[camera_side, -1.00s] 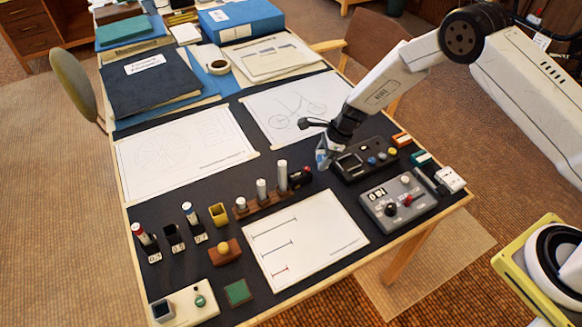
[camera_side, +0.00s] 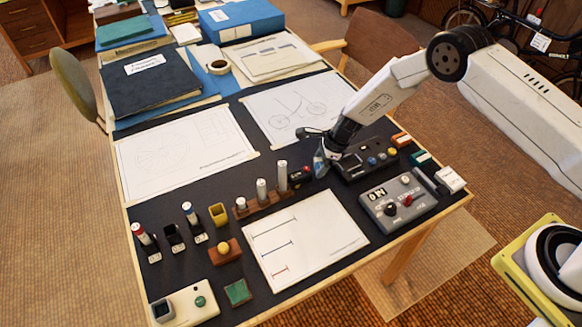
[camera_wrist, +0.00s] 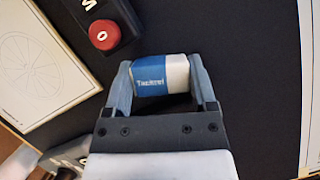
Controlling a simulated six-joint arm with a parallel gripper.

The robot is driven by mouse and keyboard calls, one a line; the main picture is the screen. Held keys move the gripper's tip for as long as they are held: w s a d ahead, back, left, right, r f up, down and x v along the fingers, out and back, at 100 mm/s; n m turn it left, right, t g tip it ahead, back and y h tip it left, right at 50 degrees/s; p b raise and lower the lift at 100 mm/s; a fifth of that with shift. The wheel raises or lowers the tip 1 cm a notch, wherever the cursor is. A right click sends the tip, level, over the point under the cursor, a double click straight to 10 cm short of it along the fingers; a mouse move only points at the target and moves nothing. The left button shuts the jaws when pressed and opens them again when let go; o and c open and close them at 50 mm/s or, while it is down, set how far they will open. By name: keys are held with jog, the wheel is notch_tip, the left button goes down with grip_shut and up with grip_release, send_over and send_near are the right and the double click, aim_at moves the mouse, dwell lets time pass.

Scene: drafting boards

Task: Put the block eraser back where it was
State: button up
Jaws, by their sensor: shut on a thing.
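The block eraser (camera_wrist: 161,76) is blue and white with lettering on its blue sleeve. In the wrist view it sits crosswise between the two fingers of my gripper (camera_wrist: 162,84), which is shut on it, one finger at each end. In the side view my gripper (camera_side: 321,166) is low over the dark mat, just right of the small box with the red button and left of the black box with coloured knobs. The eraser is hard to make out there, and I cannot tell whether it touches the mat.
The red-button box (camera_wrist: 105,35) is close by, also seen in the side view (camera_side: 305,171). The knob box (camera_side: 368,160), grey control panel (camera_side: 405,202) and wooden stand with cylinders (camera_side: 262,202) surround my gripper. A drawing sheet (camera_side: 303,240) lies in front.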

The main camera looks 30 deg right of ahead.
jog(key=shift+f, duration=0.2)
jog(key=o, duration=1)
jog(key=shift+r, duration=0.1)
jog(key=v, duration=1.2)
jog(key=shift+r, duration=0.2)
